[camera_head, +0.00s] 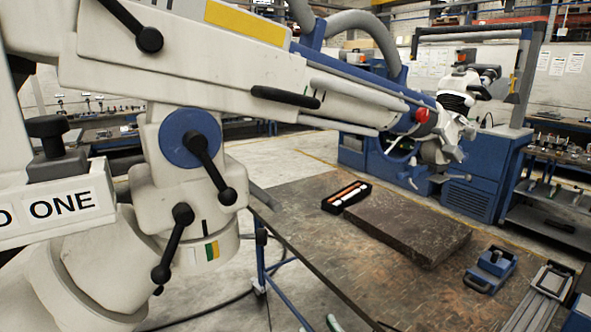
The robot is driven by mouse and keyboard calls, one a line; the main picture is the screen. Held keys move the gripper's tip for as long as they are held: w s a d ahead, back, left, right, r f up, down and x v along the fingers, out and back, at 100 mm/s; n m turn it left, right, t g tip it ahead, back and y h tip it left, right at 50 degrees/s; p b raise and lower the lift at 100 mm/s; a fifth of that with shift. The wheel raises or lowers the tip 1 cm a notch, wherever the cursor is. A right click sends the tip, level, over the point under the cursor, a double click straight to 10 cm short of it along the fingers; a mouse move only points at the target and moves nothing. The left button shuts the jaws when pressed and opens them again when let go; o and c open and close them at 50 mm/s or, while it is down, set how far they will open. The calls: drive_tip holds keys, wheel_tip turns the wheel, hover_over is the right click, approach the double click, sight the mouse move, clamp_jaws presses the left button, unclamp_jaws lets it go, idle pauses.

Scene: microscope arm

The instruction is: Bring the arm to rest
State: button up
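A large white microscope arm (215,75) fills the left and upper part of the view. It runs from its joint block at the left out to the right, sloping slightly down. The joint has a blue round cover (188,137) and black lever handles (210,170). A black knob (48,127) stands above a label reading "ONE" at the left edge. At the far end the microscope head (450,125), with black eyepieces and a red knob (421,115), hangs beyond the workbench. My gripper is not in view.
A brown workbench (300,225) lies below the arm. On it are a dark slab (408,226), a black tray with light rods (346,197), and a blue device (490,270). A blue machine (480,180) stands behind. Open concrete floor shows at the left of the bench.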

drive_tip(key=s+d+f+m+g+h, duration=0.1)
drive_tip(key=s+d+f+m+h, duration=0.15)
drive_tip(key=s+d+f, duration=0.4)
drive_tip(key=s+d+f+m+h, duration=0.2)
drive_tip(key=s+d+f+h, duration=0.15)
drive_tip(key=s+f, duration=0.6)
drive_tip(key=s+d+f+m+g+h, duration=0.1)
drive_tip(key=s+d, duration=0.1)
drive_tip(key=s, duration=0.8)
drive_tip(key=s+d+f+g+h, duration=0.1)
drive_tip(key=s+d+f, duration=0.1)
drive_tip(key=s, duration=0.8)
drive_tip(key=shift+s+f+m, duration=0.25)
drive_tip(key=shift+f+m, duration=0.05)
drive_tip(key=shift+m, duration=0.05)
